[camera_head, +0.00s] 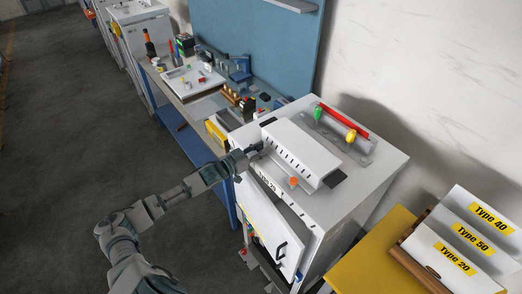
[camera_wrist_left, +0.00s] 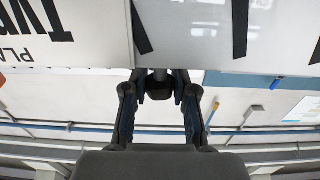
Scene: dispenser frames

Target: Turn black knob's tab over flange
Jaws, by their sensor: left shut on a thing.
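My left gripper (camera_head: 252,150) reaches in from the left to the near-left end of the white box on the cabinet top. In the left wrist view, its two fingers (camera_wrist_left: 160,98) close in on the black knob (camera_wrist_left: 160,85) from both sides. The knob sits at the lower edge of a white panel (camera_wrist_left: 100,35) with upside-down black lettering. The gripper is shut on the knob. The fingers and the panel hide the knob's tab and the flange, so I cannot tell how the tab is turned. My right gripper is in neither view.
The white box (camera_head: 298,148) lies on the cabinet (camera_head: 372,178). An orange knob (camera_head: 293,182) is at its front. Green and yellow handles and a red bar (camera_head: 348,123) stand behind. A cluttered workbench is beyond; a yellow table (camera_head: 380,262) with labelled bins is at right.

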